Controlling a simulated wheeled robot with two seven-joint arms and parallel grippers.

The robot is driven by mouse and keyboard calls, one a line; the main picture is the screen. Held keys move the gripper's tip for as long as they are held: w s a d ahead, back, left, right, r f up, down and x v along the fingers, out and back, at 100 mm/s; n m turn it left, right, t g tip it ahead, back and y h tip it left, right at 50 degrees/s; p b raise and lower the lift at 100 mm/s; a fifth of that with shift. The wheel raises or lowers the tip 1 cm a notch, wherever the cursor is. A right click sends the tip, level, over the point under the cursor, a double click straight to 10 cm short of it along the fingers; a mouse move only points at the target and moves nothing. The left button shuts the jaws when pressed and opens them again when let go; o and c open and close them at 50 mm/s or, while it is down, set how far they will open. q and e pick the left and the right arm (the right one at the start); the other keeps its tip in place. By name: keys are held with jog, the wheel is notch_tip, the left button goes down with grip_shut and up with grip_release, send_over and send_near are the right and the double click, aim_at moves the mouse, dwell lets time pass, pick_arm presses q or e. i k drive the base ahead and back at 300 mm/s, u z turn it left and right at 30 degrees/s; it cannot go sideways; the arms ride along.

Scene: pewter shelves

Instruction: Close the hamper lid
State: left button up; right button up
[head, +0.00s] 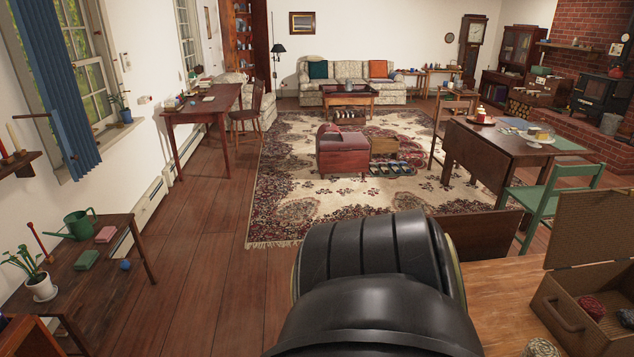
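The hamper (548,306) is a brown box with a handle on its front wall, standing on a wooden surface at the lower right of the head view. Its woven-looking lid (592,228) stands open, raised up at the back of the box. A dark red ball-like item (592,307) and a dark grey one (626,318) lie inside. The right part of the hamper is cut off by the picture edge. A large black rounded part of my own arm fills the lower middle, left of the hamper. Neither gripper shows.
The wooden tabletop (500,290) is bare left of the hamper, with a small pale item (540,348) at the bottom edge. A green chair (560,205) and a dark drop-leaf table (490,150) stand beyond. The wooden floor (205,270) at left is clear.

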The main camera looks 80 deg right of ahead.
aim_at(592, 226)
jog(key=i, duration=0.9)
jog(key=z, duration=2.6)
jog(key=i, duration=3)
jog(key=z, duration=3.2)
